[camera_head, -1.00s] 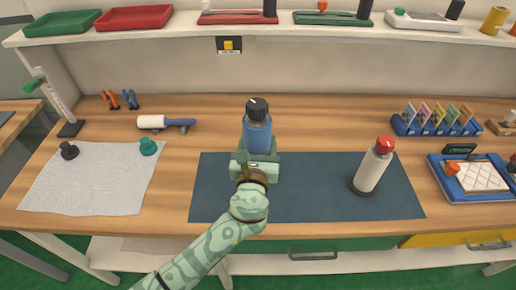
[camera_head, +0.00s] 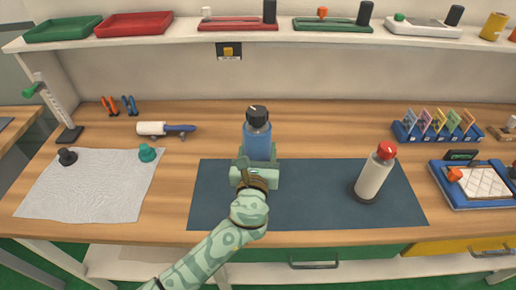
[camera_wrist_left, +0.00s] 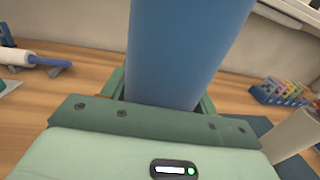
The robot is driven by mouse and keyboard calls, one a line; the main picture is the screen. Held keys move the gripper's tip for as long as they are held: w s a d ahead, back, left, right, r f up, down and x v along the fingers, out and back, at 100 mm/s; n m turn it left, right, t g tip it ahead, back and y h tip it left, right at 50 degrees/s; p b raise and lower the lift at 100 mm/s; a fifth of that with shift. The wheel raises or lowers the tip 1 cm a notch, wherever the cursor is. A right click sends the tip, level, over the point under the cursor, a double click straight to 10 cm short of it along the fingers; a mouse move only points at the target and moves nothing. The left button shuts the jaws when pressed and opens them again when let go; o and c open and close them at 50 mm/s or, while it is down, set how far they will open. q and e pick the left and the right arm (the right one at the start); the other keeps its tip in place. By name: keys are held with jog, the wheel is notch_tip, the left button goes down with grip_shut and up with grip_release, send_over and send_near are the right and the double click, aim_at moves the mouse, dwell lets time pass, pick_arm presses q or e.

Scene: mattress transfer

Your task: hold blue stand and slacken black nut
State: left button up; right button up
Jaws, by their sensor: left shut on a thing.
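The blue stand (camera_head: 257,141) is upright at the back edge of the dark mat, with the black nut (camera_head: 257,115) on its top; the nut bears a small white mark. My left gripper (camera_head: 256,163) is shut around the lower part of the blue stand. In the left wrist view the blue stand (camera_wrist_left: 185,50) rises between the fingers of my left gripper (camera_wrist_left: 165,100); the nut is out of that view. The base of the stand is hidden behind my gripper. My right gripper is not in view.
A white stand with a red top (camera_head: 374,173) is on the right of the dark mat (camera_head: 320,195). A pale cloth (camera_head: 90,188) with a black knob (camera_head: 67,156) and a green knob (camera_head: 147,152) lies left. A roller (camera_head: 165,129) lies behind. Bare wood surrounds the blue stand's back.

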pick_arm(q)
jog(key=shift+f+b, duration=4.6)
jog(key=shift+f, duration=1.15)
